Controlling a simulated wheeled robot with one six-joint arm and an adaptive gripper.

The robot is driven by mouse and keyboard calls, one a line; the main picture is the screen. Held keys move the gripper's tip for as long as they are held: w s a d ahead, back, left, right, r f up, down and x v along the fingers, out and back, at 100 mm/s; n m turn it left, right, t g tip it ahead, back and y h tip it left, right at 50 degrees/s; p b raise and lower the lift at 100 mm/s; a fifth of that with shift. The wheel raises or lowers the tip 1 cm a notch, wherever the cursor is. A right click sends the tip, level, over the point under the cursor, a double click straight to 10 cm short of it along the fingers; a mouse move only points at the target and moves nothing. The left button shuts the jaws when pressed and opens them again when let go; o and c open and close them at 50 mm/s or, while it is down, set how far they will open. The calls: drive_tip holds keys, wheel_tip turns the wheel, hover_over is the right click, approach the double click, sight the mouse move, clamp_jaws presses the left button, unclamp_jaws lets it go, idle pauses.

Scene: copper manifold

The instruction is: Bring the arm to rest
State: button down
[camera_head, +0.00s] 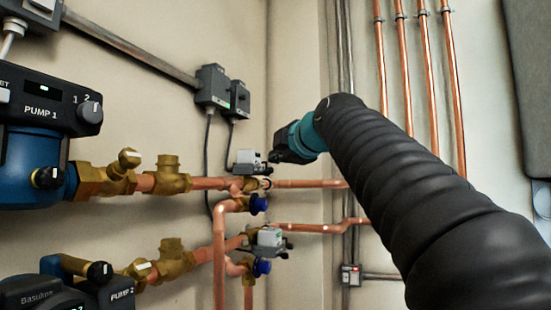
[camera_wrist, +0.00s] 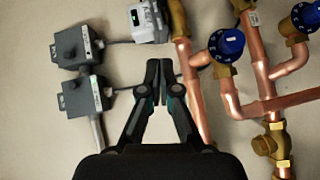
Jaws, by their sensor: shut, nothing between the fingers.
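In the wrist view my gripper (camera_wrist: 159,82) points at the wall with its two black fingers together and nothing between them. The fingertips appear between the grey boxes on the left and a copper pipe (camera_wrist: 190,85) on the right; I cannot tell how far off the wall they are. In the head view my black ribbed arm (camera_head: 400,180) reaches in from the lower right. Its teal and black end is near the upper grey actuator (camera_head: 248,162), and the fingers are mostly hidden there.
Pump 1 (camera_head: 35,140) and pump 2 (camera_head: 95,285) are at the left, with brass valves (camera_head: 172,178). Blue knobs (camera_wrist: 227,44) sit on the copper pipes. Two dark grey boxes (camera_head: 213,88) are on the wall. Vertical copper pipes (camera_head: 403,70) run behind my arm. The upper middle wall is bare.

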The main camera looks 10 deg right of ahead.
idle(0.4)
wheel_tip(320, 180, down, 24)
drive_tip(key=s+d+m+g+h, duration=0.2)
drive_tip(key=m+g, duration=0.4)
drive_tip(key=m, duration=0.7)
drive_tip(key=s+d+f+m+g+h, duration=0.1)
drive_tip(key=s+f+m+g, duration=0.3)
drive_tip(key=s+f, duration=2.4)
drive_tip(key=shift+d+m+h, duration=0.15)
drive_tip(key=shift+m+h, duration=0.35)
drive_tip(key=shift+m, duration=0.6)
drive_tip(key=shift+s+f, duration=0.1)
